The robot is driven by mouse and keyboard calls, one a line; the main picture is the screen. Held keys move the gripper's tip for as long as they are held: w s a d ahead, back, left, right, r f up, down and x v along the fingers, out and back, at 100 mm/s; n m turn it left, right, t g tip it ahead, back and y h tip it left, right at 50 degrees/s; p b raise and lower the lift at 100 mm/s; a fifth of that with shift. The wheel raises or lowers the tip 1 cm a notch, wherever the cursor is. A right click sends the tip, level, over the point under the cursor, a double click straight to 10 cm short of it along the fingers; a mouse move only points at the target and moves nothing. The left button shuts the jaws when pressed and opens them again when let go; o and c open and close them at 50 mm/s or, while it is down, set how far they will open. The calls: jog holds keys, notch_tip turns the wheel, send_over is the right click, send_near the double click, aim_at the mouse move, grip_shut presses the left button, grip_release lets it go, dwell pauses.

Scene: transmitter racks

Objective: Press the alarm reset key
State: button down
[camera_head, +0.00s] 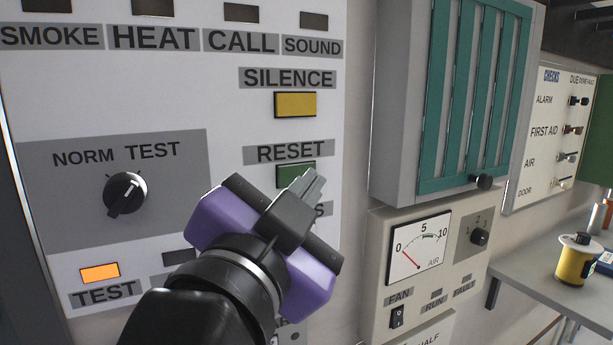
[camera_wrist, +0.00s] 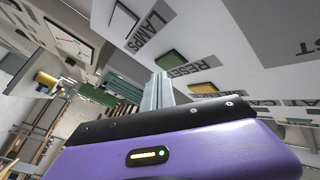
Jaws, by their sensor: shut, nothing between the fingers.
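The alarm panel (camera_head: 225,100) fills the left of the head view. Its green key (camera_head: 289,175) sits under the label RESET, partly covered by my gripper. In the wrist view the green key (camera_wrist: 169,58) shows beside the RESET label. A yellow key (camera_head: 295,104) sits above it under SILENCE, and the yellow key also shows in the wrist view (camera_wrist: 203,88). My gripper (camera_head: 312,180) is shut and empty, its grey fingertips in front of the panel by the green key's lower right. In the wrist view the fingers (camera_wrist: 160,80) point toward the panel; I cannot tell whether they touch it.
A NORM/TEST knob (camera_head: 125,194) and a lit orange TEST lamp (camera_head: 100,272) are on the panel's left. A teal-slatted box (camera_head: 470,95) and an air gauge box (camera_head: 418,250) are to the right. A shelf (camera_head: 540,270) holds a yellow spool (camera_head: 576,260).

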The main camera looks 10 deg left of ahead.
jog(key=s+d, duration=0.2)
jog(key=s, duration=0.2)
jog(key=shift+s+d, duration=0.1)
jog(key=shift+d, duration=0.3)
dwell(0.8)
